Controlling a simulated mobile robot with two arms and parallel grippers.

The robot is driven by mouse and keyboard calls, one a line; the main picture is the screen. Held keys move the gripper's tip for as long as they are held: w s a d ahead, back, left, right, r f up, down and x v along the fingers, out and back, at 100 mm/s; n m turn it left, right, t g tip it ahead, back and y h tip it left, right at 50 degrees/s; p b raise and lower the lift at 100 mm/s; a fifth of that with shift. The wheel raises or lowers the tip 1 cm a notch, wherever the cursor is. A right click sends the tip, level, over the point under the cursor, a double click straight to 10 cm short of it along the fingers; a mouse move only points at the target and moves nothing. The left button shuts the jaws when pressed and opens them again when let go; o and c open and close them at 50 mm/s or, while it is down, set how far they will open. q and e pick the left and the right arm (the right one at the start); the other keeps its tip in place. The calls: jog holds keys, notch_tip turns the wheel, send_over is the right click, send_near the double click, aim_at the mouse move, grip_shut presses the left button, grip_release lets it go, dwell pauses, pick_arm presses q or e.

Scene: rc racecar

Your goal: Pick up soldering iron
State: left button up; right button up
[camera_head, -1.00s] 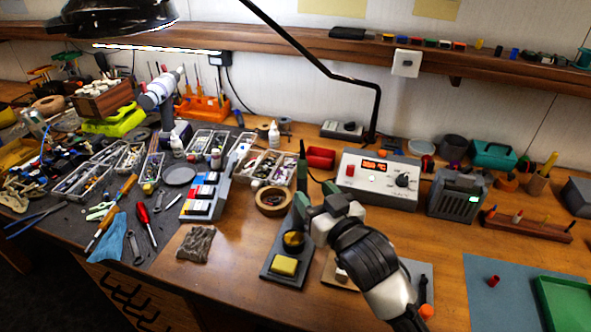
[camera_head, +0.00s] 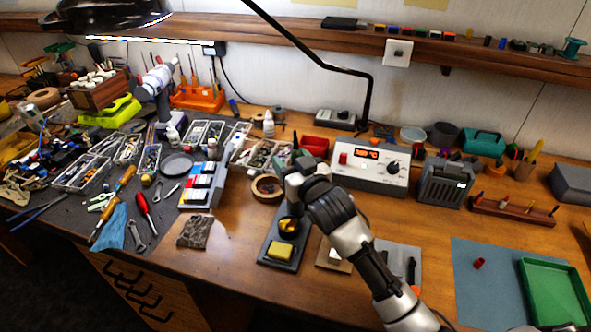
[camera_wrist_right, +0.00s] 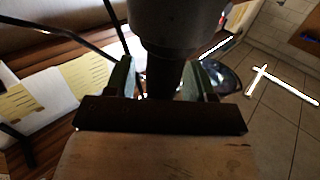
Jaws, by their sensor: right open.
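The soldering stand (camera_head: 268,264) is a dark base on the bench with a yellow sponge (camera_head: 280,250) and a round brass-coloured cup (camera_head: 289,227). A thin dark upright piece (camera_head: 295,141), apparently the soldering iron, rises behind my right gripper (camera_head: 294,170); its lower part is hidden. In the right wrist view my right gripper (camera_wrist_right: 161,80) is open, with its green-grey fingers apart. A dark shaft, probably the iron (camera_wrist_right: 165,30), wide above and narrow below, shows between the fingers, with gaps on both sides. My left gripper is not in view.
The soldering station (camera_head: 371,168) stands behind my right arm. A tape roll (camera_head: 267,188) and parts trays lie left of the gripper. A lamp arm (camera_head: 367,105) crosses above. A blue mat (camera_head: 470,300) and green tray (camera_head: 545,285) are at right.

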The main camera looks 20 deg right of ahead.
jog(key=shift+c, duration=0.3)
jog(key=shift+s, duration=0.1)
jog(key=c, duration=0.9)
notch_tip(320, 180, up, 18)
jog(key=b, duration=0.1)
